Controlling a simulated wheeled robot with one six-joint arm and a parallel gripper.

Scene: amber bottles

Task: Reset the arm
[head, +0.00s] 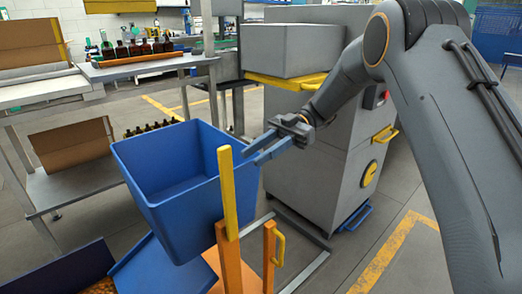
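My arm reaches in from the right side of the head view, bent at the elbow near the top. My gripper (266,147) hangs in the air near the middle of the picture, pointing left, by the right rim of a blue bin (172,213). Its two blue-grey fingers appear spread apart with nothing between them. In the picture the gripper overlaps the front of the grey machine; how far it is from the bin is hard to tell.
Amber bottles (137,48) stand on a shelf (150,64) at the upper left, more on a lower shelf. An open cardboard box (72,150) sits below. Yellow and orange posts (228,192) rise beside the bin. A grey machine (320,150) stands behind my gripper. Floor at right is clear.

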